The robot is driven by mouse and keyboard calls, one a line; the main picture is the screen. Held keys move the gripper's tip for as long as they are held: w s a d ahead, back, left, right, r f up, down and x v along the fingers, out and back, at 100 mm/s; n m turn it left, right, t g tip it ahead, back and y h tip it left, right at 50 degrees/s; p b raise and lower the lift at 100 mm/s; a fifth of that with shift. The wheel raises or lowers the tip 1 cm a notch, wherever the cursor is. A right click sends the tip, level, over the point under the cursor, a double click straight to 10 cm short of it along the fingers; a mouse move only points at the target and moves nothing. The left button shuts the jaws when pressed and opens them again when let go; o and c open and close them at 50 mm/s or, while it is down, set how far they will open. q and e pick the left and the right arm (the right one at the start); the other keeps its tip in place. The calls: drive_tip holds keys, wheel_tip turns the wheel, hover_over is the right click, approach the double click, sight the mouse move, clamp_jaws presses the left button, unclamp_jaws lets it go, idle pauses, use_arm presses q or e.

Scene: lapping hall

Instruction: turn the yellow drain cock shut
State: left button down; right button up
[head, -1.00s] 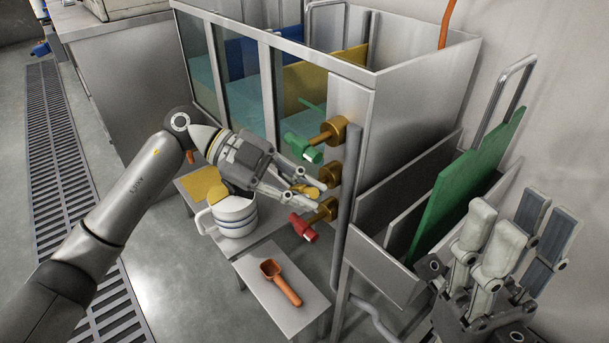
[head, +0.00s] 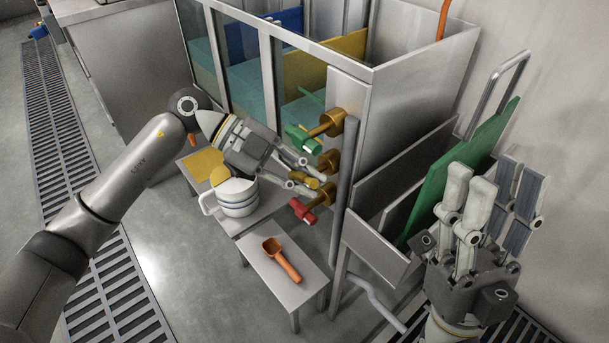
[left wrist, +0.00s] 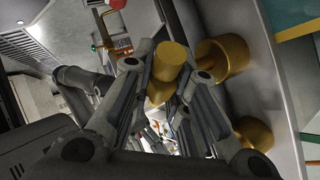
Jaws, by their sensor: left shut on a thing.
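The yellow drain cock (head: 308,182) sits on the tank's end panel between a green cock (head: 304,140) above and a red cock (head: 303,210) below. Each is on a brass stub. My left gripper (head: 300,181) is shut on the yellow cock's handle. In the left wrist view the yellow handle (left wrist: 168,62) shows between the fingers (left wrist: 165,85), in front of the brass stub (left wrist: 222,57). The fingers partly hide the handle. My right gripper (head: 490,215) is empty, with its fingers apart and pointing up, right of the tank.
A white jug with blue bands (head: 238,198) stands on a low stand under my left wrist. An orange scoop (head: 282,262) lies on a lower stand (head: 262,285). A vertical grey pipe (head: 347,190) runs close right of the cocks. A green board (head: 450,185) leans in a rack.

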use_arm(q)
drive_tip(key=shift+f, duration=0.1)
drive_tip(key=c, duration=1.4)
unclamp_jaws()
drive_tip(key=shift+a, duration=0.1)
drive_tip(key=v, duration=1.2)
